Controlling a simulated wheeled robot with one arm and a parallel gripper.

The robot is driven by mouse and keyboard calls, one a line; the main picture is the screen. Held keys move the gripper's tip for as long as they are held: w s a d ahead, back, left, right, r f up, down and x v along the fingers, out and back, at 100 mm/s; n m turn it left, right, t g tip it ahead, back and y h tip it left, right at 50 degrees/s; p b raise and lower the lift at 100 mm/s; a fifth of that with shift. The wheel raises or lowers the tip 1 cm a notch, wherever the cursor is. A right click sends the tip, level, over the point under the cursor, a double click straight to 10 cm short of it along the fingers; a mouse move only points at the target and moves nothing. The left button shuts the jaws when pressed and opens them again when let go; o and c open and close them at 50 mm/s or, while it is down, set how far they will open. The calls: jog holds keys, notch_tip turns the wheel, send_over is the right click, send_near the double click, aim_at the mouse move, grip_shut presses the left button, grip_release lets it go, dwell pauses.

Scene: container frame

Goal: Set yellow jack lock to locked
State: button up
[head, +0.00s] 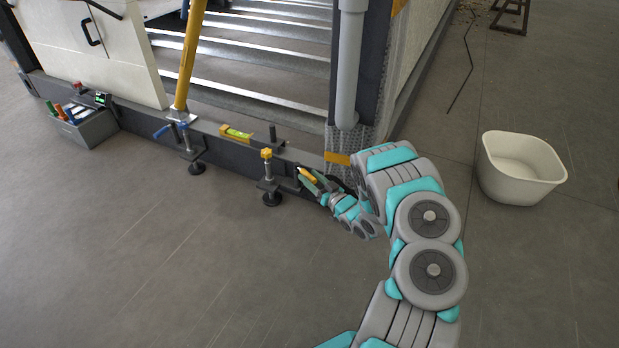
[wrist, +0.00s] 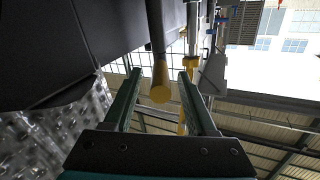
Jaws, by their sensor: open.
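The yellow-topped jack (head: 267,168) stands upright at the frame's lower beam, its round foot on the floor. A short yellow handle (head: 307,174) shows just right of it, low on the beam; I take it for the jack's lock. My gripper (head: 309,179) is at this handle, with its fingers pointing up and left. In the wrist view my gripper (wrist: 160,75) is open. A rounded yellow end (wrist: 160,93) on a bar lies between the two fingers, with gaps at both sides. The mount of the handle is partly hidden, and its lock position is unclear.
A blue-handled jack (head: 190,150) stands further left on the beam (head: 226,152). A spirit level (head: 237,133) rests on the beam. A grey tool box (head: 88,128) is at far left, a white tub (head: 520,168) at right. A grey pipe (head: 348,70) runs down the corner post. Floor in front is clear.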

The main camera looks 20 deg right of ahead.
jog(key=shift+w+a, duration=0.1)
jog(key=shift+w, duration=0.3)
jog(key=shift+c, duration=0.3)
grip_shut()
dwell(0.9)
